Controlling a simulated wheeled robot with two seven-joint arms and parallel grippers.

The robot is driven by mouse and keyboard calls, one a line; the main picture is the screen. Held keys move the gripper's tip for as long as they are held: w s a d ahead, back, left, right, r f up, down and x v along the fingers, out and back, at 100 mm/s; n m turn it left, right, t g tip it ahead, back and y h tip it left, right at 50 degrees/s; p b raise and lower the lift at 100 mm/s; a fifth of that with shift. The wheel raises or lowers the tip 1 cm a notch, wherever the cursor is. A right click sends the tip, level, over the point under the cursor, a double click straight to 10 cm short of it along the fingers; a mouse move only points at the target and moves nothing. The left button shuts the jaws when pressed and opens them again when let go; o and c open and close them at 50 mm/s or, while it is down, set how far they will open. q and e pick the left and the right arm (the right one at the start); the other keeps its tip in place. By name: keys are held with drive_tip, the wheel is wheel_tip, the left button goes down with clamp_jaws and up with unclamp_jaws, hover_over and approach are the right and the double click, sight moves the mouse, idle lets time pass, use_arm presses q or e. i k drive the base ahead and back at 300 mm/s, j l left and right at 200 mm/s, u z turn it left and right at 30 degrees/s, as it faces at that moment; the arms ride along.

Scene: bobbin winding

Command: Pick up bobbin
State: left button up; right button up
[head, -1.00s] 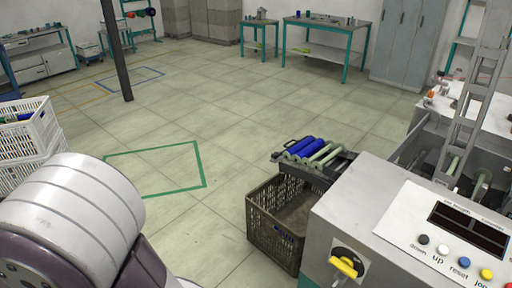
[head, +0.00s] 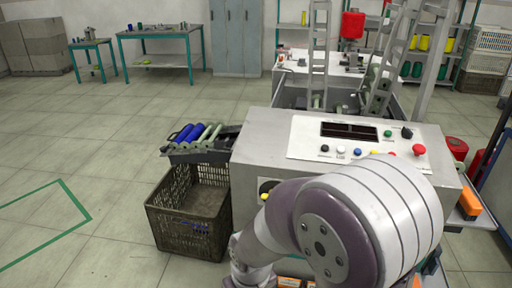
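Blue bobbins (head: 186,134) and pale green bobbins (head: 209,133) lie side by side in a dark tray (head: 196,156) on the left side of the winding machine. A few small blue pieces (head: 193,226) show at the brown crate below. My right arm crosses the lower right of the head view, in front of the machine. No gripper fingers are visible, so neither gripper's state shows. My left arm is out of the picture.
The winding machine (head: 257,146) has a panel with buttons and a red knob (head: 418,150). A brown mesh crate (head: 168,213) stands on the floor beside it. Red containers (head: 457,149) stand at the right. The tiled floor at left is clear.

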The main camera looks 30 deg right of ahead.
sight(220, 125)
drive_tip(key=z, duration=0.7)
